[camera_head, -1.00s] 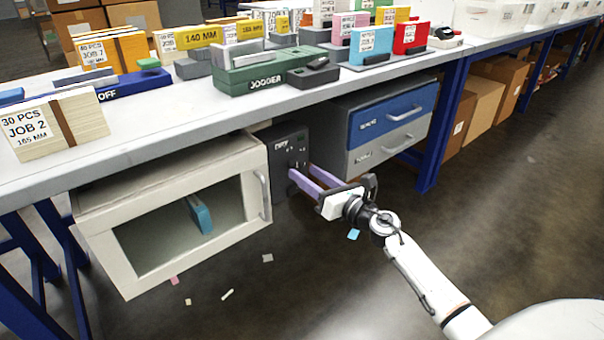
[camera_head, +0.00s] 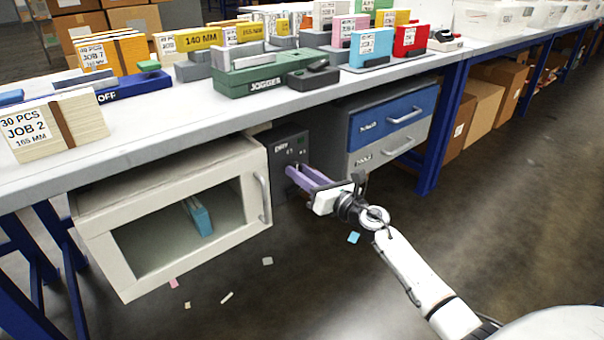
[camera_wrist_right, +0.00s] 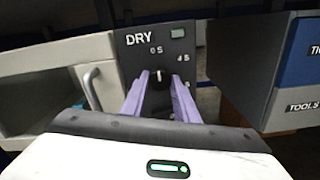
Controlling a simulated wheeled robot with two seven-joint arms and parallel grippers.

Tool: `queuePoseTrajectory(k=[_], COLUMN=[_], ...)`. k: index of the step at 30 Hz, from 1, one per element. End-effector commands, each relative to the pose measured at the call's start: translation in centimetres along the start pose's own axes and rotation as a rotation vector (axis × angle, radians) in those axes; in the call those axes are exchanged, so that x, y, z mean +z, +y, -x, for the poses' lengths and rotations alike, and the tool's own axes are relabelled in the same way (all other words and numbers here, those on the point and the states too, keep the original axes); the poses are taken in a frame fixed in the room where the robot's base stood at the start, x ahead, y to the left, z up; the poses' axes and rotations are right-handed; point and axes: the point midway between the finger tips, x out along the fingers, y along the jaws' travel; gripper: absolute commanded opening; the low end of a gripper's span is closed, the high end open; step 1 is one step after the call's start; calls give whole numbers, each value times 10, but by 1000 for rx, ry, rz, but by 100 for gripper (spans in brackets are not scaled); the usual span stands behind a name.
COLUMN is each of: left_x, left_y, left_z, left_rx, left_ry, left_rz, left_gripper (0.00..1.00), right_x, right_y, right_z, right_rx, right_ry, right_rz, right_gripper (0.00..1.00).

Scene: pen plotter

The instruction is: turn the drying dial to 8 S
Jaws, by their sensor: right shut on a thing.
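The dark drying panel (camera_head: 283,150) labelled DRY stands under the bench, between the cream cabinet and the drawers. In the right wrist view the panel (camera_wrist_right: 132,62) shows the marks 0 S at top and 4 S at right; an 8 S mark is not visible. The drying dial (camera_wrist_right: 159,79) is a dark knob with a white pointer line near the top, between my finger tips. My right gripper (camera_head: 290,172) has its purple fingers closed around the dial; in the wrist view the fingers (camera_wrist_right: 159,88) flank it. My left gripper is not in view.
The cream cabinet (camera_head: 92,207) with a handle and a blue thing inside stands left of the panel. The blue and grey drawers (camera_head: 350,158) stand close on the right. The bench top (camera_head: 165,118) overhangs the panel. Paper scraps lie on the open floor.

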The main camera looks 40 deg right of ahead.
Motion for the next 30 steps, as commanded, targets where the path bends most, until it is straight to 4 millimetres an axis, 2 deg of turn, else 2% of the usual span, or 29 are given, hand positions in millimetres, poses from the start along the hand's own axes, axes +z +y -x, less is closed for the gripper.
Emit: queuePoseTrajectory(k=[11, 23, 30], left_x=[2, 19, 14], left_y=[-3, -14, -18], left_z=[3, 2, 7], left_rx=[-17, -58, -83], left_ry=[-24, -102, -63], left_rz=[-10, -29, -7], left_gripper=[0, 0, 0], right_x=[1, 2, 2], right_y=[0, 0, 0], right_z=[0, 0, 0], right_rx=[-1, -1, -1], right_ry=[2, 1, 2], right_rz=[-177, -549, -777], right_gripper=[5, 5, 5])
